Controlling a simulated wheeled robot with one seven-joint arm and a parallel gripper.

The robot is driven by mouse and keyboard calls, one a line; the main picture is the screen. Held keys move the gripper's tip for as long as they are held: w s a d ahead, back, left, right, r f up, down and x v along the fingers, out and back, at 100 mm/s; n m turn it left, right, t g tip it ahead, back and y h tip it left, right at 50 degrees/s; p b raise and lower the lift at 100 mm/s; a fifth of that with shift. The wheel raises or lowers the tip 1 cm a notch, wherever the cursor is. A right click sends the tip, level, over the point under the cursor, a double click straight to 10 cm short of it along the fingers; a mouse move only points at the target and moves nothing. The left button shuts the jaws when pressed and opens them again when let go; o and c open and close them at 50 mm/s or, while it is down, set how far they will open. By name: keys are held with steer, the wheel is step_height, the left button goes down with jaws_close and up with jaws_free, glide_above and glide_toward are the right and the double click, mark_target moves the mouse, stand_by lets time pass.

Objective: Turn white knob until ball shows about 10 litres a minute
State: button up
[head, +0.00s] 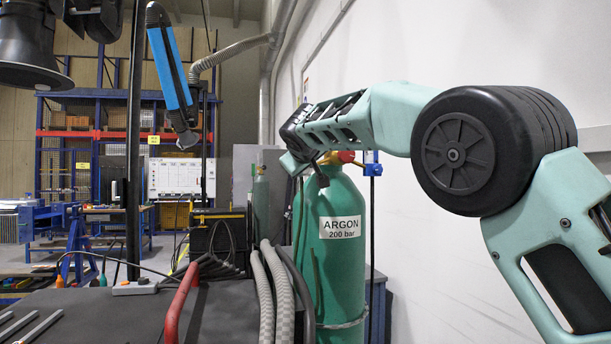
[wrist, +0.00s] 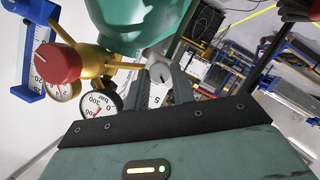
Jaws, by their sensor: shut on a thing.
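The white knob (wrist: 158,70) shows at the middle of the wrist view, with a dark line on its face. My gripper (wrist: 162,80) is shut on it, one finger on each side. A strip of scale with a numeral shows between the fingers below the knob. A blue-framed scale (wrist: 30,45) is at the upper left of the wrist view; I cannot make out a ball on either scale. In the head view, the knob and fingertips are hidden behind my arm's end at the top of the green argon cylinder (head: 337,265).
A red knob (wrist: 57,63) on a yellow brass body and two round gauges, one of them a bar gauge (wrist: 100,104), sit close left of my gripper. Grey hoses (head: 283,295) and a dark bench (head: 110,315) stand left of the cylinder. A white wall is behind my arm.

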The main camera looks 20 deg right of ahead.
steer(key=shift+a+f+n+t+h+b, duration=0.15)
steer(key=shift+n+t+h+b, duration=0.45)
steer(key=shift+n+b, duration=1.2)
steer(key=shift+f+n+t+h+b, duration=0.3)
steer(key=shift+n+t+h+b, duration=0.3)
steer(key=shift+n+b, duration=1.25)
steer(key=shift+a+f+n+t+h+b, duration=0.15)
steer(key=shift+n+t+h+b, duration=0.45)
steer(key=shift+n+b, duration=1.2)
steer(key=shift+d+n, duration=0.1)
steer(key=shift+n, duration=0.25)
steer(key=o, duration=1)
steer(key=shift+r, duration=0.1)
